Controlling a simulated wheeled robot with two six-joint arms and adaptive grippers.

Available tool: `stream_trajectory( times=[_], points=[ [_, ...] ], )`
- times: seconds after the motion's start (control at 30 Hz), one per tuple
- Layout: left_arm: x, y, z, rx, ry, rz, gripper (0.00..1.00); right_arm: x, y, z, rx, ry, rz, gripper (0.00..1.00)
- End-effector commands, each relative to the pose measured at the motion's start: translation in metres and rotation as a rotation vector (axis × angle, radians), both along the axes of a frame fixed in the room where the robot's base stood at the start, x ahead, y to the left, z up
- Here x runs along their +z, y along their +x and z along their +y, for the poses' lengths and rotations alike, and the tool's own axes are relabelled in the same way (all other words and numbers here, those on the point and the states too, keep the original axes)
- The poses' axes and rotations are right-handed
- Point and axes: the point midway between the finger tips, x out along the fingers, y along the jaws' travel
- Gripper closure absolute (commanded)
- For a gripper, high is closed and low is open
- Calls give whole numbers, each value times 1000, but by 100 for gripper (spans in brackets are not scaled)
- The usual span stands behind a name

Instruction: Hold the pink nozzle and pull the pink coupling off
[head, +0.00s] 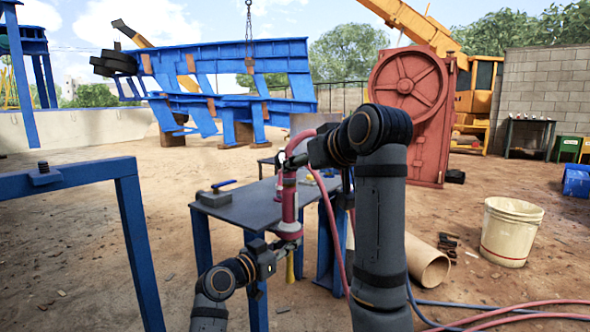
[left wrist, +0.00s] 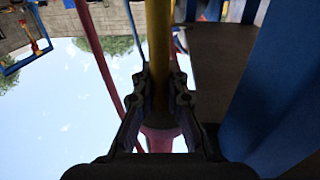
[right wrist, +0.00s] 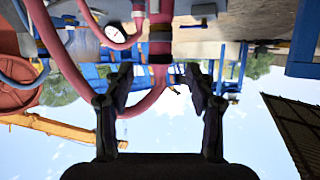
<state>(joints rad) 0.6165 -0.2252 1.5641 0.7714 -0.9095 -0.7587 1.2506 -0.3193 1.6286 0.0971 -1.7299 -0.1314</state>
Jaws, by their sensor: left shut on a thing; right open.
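A pink nozzle stands upright at the near edge of the dark work table; its body (head: 289,206) is pink and a yellow part (head: 290,268) hangs below. My left gripper (left wrist: 160,78) is shut on the yellow part, just under a pink section (left wrist: 160,137); its camera sees this upside down. My right gripper (right wrist: 159,80) is open. The pink coupling (right wrist: 160,72) is on the pink line between its fingers, which stand apart from it on both sides.
A pink hose (head: 329,222) runs past my right arm, and shows as a loop in the right wrist view (right wrist: 70,62) beside a round gauge (right wrist: 117,33). A blue frame (head: 130,215) stands left; a bucket (head: 509,232) stands right.

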Motion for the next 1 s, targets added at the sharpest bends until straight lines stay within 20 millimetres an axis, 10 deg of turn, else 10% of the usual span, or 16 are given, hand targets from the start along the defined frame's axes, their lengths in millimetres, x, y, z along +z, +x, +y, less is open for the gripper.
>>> stream_trajectory(
  times=[0.33, 0.77, 1.0],
  points=[
    [0, 0, 0, 0, 1, 1, 100, -25, 55, 27, 1, -1, 1, 44],
    [0, 0, 0, 0, 1, 1, 100, -30, 65, 32, 1, 0, 0, 44],
    [0, 0, 0, 0, -1, 1, 100, -30, 65, 32, 1, 0, 0, 77]
  ],
)
